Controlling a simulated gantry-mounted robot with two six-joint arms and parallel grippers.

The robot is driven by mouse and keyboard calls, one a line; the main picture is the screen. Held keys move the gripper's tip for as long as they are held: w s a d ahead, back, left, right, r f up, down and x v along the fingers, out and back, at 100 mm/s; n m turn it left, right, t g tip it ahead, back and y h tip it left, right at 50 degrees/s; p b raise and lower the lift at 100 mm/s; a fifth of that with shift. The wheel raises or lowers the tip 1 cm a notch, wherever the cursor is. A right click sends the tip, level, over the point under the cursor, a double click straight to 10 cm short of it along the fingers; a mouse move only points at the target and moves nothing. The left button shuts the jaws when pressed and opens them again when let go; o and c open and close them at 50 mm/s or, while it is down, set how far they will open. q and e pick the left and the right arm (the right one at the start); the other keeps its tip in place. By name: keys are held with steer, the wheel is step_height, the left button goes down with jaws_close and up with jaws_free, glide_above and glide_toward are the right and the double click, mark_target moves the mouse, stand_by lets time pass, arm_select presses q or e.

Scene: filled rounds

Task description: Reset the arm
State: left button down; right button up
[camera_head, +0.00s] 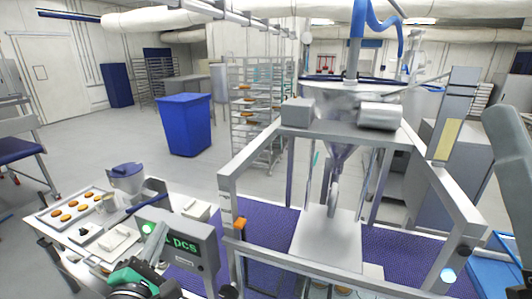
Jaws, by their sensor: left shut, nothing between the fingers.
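My left arm shows at the bottom left with dark and teal parts. Its gripper (153,246) is shut and empty, close in front of a grey display box (195,248) with green text ending in "pcs"; I cannot tell whether they touch. The fingers are small and partly blend with the box. My right gripper is not in view.
A steel frame machine with a funnel (340,130) stands over a purple belt (262,226) on the right. A tray (55,217) of several brown rounds lies at the left, near a blue-grey container (126,178). A blue bin (186,124) stands on open floor behind.

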arm_select(q)
steer(key=s+d+r+m+t+h, duration=0.1)
steer(key=s+r+m+t, duration=0.15)
steer(key=r, duration=0.55)
steer(key=s+d+r+m+t, duration=0.1)
steer(key=s+d+r+m, duration=0.15)
steer(key=r, duration=0.45)
steer(key=s+r+m+t+h, duration=0.2)
steer(key=s+r+m+t, duration=0.4)
steer(key=s+r+m, duration=1.15)
step_height(320, 180, up, 8)
steer(key=w+m+p, duration=0.2)
steer(key=p, duration=1)
steer(key=shift+w+d+m+g, duration=0.2)
steer(key=shift+d+m+g, duration=0.15)
